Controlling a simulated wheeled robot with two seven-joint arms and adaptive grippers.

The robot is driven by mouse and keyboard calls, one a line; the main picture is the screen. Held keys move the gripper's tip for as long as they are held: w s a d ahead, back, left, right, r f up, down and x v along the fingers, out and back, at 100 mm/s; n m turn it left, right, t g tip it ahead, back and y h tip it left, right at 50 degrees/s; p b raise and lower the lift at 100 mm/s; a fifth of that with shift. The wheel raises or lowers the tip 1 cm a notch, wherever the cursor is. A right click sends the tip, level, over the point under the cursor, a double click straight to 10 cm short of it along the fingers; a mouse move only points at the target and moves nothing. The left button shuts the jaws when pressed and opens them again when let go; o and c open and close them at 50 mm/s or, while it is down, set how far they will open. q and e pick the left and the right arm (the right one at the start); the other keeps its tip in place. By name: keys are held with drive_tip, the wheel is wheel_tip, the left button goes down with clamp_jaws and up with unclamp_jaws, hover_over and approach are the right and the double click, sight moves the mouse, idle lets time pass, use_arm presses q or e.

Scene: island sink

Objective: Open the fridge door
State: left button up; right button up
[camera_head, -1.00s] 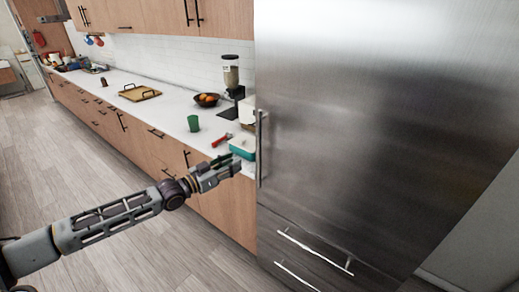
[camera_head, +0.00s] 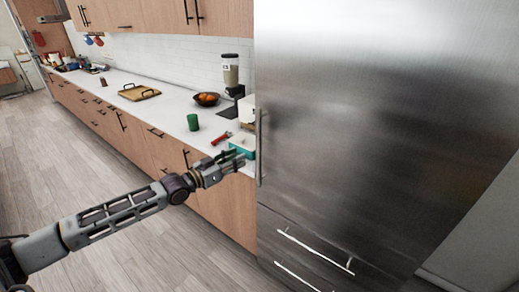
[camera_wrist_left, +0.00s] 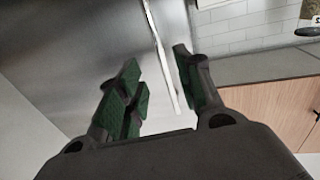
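The fridge (camera_head: 370,120) is a large stainless steel unit on the right of the head view, and its door is shut. Its vertical bar handle (camera_head: 259,148) runs along the door's left edge. My left gripper (camera_head: 238,160) is just left of the handle's lower part, with its fingers pointing towards it. In the left wrist view the left gripper (camera_wrist_left: 160,85) is open, with green-padded fingers apart. There the handle (camera_wrist_left: 163,55) shows beyond and between the fingers, not gripped. My right gripper is not in view.
Two drawers with bar handles (camera_head: 315,250) lie below the fridge door. The floor (camera_head: 60,170) is clear.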

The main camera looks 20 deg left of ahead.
use_arm(q)
drive_tip(key=b+x, duration=0.5)
drive_tip(key=x, duration=0.7)
drive_tip(key=shift+c, duration=0.7)
clamp_jaws()
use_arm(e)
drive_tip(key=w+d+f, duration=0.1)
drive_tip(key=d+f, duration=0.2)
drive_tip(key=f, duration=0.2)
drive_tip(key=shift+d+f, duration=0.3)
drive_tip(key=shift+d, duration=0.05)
